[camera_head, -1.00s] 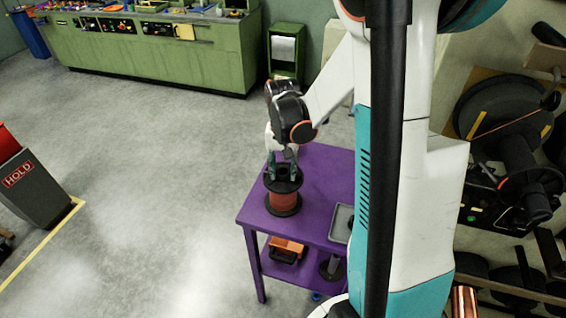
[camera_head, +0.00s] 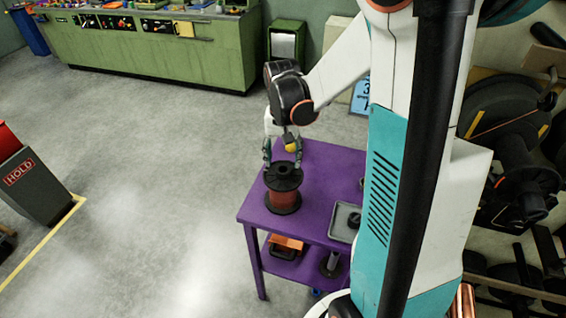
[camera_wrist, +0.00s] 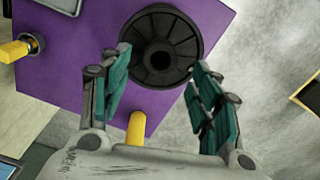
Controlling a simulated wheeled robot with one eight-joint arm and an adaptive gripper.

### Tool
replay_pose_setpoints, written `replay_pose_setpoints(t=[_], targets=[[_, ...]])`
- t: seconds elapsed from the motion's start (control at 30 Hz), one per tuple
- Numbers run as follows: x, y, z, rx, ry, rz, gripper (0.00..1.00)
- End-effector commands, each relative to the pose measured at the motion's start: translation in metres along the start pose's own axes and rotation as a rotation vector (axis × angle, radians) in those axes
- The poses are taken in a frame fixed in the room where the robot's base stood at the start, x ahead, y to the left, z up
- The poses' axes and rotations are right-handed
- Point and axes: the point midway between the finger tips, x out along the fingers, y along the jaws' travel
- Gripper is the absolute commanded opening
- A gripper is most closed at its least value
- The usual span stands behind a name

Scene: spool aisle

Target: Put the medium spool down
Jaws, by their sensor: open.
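The medium spool (camera_head: 284,199) has black flanges and a copper-red winding. It stands upright on the purple table (camera_head: 322,190), near its left edge in the head view. My gripper (camera_head: 282,160) is above the spool, with its fingers apart and free of it. In the wrist view the spool's black top flange (camera_wrist: 161,46) with its centre hole lies just beyond my open gripper (camera_wrist: 160,80). The spool's lower part is hidden there by the flange.
A grey tray (camera_head: 345,223) lies on the table's right part. Orange and dark items (camera_head: 286,247) sit on its lower shelf. A yellow-handled item (camera_wrist: 15,50) shows in the wrist view. Large dark spools (camera_head: 520,150) stand at right. The floor (camera_head: 150,170) left of the table is clear.

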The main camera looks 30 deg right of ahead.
Motion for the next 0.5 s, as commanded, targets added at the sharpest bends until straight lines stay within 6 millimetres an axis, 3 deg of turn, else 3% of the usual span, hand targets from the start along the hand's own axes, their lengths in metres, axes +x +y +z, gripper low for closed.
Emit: replay_pose_setpoints(t=[0.03,0.2,0.5], targets=[[-0.014,0.000,0.001,0.000,0.000,0.000,0.57],[-0.045,0.000,0.001,0.000,0.000,0.000,0.57],[-0.072,0.000,0.000,0.000,0.000,0.000,0.57]])
